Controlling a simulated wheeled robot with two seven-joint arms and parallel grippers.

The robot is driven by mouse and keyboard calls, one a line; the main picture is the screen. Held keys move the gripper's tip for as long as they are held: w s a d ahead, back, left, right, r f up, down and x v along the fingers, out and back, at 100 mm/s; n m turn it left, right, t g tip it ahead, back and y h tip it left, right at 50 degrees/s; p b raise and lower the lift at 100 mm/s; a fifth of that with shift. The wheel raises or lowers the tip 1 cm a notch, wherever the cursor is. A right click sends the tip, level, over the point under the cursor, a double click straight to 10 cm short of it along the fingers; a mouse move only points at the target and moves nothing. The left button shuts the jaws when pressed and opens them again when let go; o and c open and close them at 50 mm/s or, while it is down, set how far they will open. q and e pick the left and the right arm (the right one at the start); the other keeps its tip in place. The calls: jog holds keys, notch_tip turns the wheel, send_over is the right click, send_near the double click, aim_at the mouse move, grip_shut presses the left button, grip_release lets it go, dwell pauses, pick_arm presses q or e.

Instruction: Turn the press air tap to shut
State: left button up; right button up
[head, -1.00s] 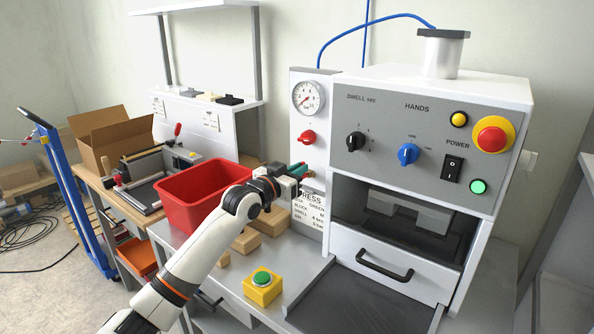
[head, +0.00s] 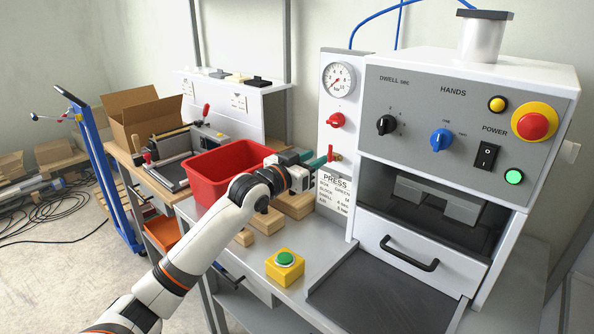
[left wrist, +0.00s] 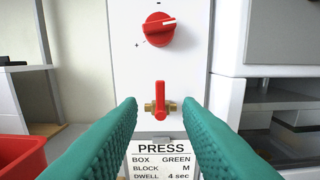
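The press air tap (left wrist: 160,100) has a red lever on a brass body, on the white panel above the PRESS card. In the left wrist view the lever stands upright, across the level brass body. In the head view the tap (head: 334,154) shows just past my left fingertips. My left gripper (head: 322,160) is open, with its green fingers spread on either side of the tap in the left wrist view. I see no contact, and the gap in depth is hard to judge. My right gripper is not in view.
A red knob (left wrist: 159,29) and a pressure gauge (head: 338,79) sit above the tap. The PRESS card (head: 334,191) is below it. A red bin (head: 205,181) and wooden blocks (head: 268,221) lie near my left arm. The press (head: 450,130) stands to the right.

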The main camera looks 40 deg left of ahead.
pick_arm(q)
jog(key=s+b, duration=0.1)
jog(key=s, duration=0.6)
jog(key=shift+a, duration=0.25)
